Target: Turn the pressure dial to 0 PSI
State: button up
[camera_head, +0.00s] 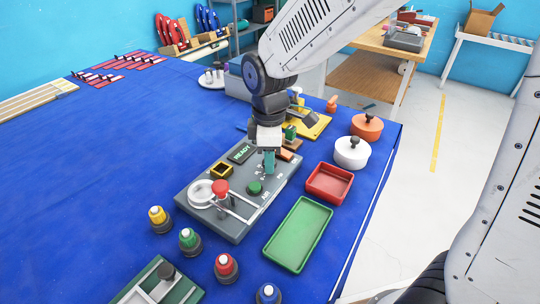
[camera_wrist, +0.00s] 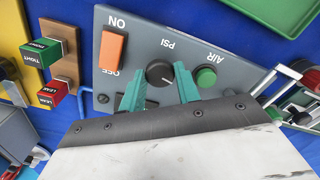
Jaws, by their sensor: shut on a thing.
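The grey control panel (camera_head: 238,226) lies on the blue table; it also shows in the wrist view (camera_wrist: 215,45). Its black pressure dial (camera_wrist: 158,71) sits below the PSI label in the wrist view, between the orange ON switch (camera_wrist: 112,51) and the green AIR button (camera_wrist: 205,77). My gripper's teal fingers (camera_wrist: 160,82) are on either side of the dial, shut on it. The dial's scale and setting cannot be read. In the head view my gripper (camera_head: 268,164) points down at the panel and hides the dial.
A red tray (camera_head: 330,183) and a green tray (camera_head: 300,234) lie right of the panel. White and orange round pots (camera_head: 352,152) stand behind them. Several coloured knobs (camera_head: 190,241) stand at the front. The table's left side is largely clear.

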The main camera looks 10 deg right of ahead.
jog(key=shift+r+n, duration=0.1)
jog(key=shift+n, duration=1)
jog(key=o, duration=1)
notch_tip(320, 180, up, 8)
jog(key=shift+f, duration=0.1)
